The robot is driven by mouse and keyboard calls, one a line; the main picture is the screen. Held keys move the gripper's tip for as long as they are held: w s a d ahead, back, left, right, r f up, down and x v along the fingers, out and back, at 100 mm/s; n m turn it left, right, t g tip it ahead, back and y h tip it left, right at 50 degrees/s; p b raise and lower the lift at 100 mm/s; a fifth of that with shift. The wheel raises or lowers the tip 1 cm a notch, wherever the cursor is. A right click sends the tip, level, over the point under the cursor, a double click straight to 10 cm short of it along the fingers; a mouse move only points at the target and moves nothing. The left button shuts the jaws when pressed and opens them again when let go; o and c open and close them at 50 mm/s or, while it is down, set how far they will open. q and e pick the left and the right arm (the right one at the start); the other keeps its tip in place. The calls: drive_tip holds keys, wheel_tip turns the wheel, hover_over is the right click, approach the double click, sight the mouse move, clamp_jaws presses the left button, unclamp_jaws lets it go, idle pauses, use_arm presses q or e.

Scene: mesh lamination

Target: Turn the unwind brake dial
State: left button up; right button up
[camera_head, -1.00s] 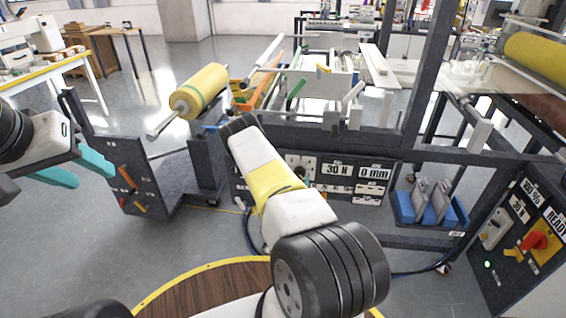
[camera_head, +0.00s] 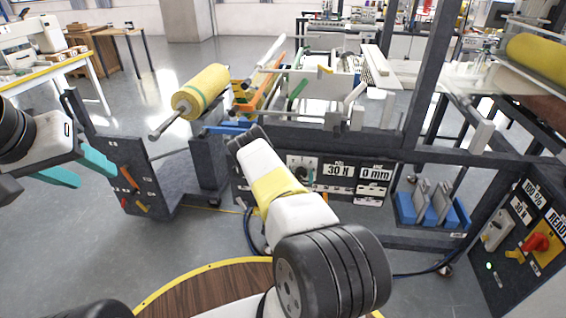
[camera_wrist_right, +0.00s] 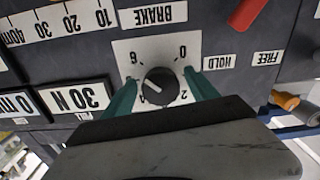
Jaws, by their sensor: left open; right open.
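The unwind brake dial (camera_wrist_right: 160,87) is a round black knob on a pale plate marked BRAKE, seen upside down in the right wrist view. A white line on the knob points up and left, toward the 6. My right gripper (camera_wrist_right: 161,94) is open, with one teal finger on each side of the knob; I cannot tell whether they touch it. In the head view the dial plate (camera_head: 302,165) shows beside the 30 N display, and my right arm hides part of that area. My left gripper (camera_head: 80,168) is open and empty at the left.
A 30 N display (camera_wrist_right: 74,98) and a red lever (camera_wrist_right: 247,12) are near the dial. A yellow roll (camera_head: 203,90) on a shaft stands on a dark cart (camera_head: 130,170).

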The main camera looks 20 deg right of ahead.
drive_tip(key=c, duration=1.4)
drive_tip(key=shift+o, duration=0.2)
drive_tip(key=shift+n, duration=2.8)
drive_tip(key=o, duration=1.4)
drive_tip(key=shift+c, duration=0.2)
